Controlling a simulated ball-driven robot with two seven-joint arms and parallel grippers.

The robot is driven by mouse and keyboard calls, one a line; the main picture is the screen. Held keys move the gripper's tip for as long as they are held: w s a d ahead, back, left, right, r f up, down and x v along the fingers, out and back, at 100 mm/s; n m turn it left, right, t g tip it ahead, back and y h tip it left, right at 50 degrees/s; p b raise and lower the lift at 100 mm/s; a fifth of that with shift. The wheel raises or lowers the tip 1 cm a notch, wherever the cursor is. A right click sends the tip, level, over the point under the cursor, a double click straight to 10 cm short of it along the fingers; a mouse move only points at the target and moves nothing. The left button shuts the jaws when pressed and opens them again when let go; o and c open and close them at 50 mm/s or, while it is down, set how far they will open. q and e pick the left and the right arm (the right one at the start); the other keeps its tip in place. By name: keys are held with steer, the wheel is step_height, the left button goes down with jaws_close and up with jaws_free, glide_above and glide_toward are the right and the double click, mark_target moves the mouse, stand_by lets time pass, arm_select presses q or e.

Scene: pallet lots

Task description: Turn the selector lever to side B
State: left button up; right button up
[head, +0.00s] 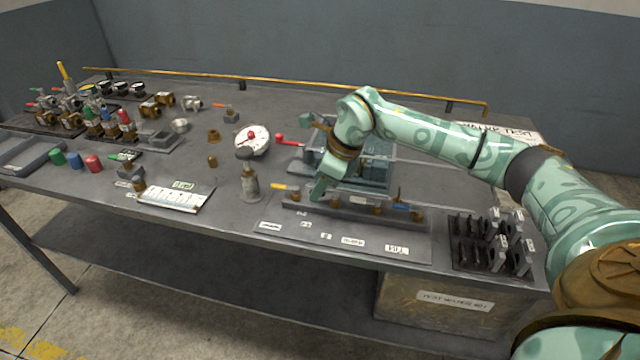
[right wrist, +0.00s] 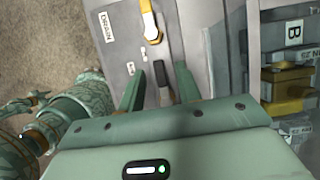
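My right gripper (head: 318,190) reaches down over the low valve strip (head: 420,216) near the bench's front edge. In the right wrist view its two fingers (right wrist: 160,84) stand apart, with a dark lever (right wrist: 162,76) between them and gaps visible on both sides. I take this for the selector lever, but I cannot tell for certain. In the head view the gripper hides it. A yellow handle (head: 285,186) lies left of the gripper, also seen in the wrist view (right wrist: 151,24). A plate marked B (right wrist: 293,32) is on the grey-blue fixture behind. My left gripper is not in view.
The fixture (head: 375,170) stands close behind the strip, with a red-handled lever (head: 288,141) at its left. A blue handle (head: 401,206) lies right of the gripper. A dark rack (head: 470,250) is at front right. A grey post (head: 249,185) and dial (head: 256,146) stand left.

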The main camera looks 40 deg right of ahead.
steer(key=shift+c, duration=0.3)
jaws_close()
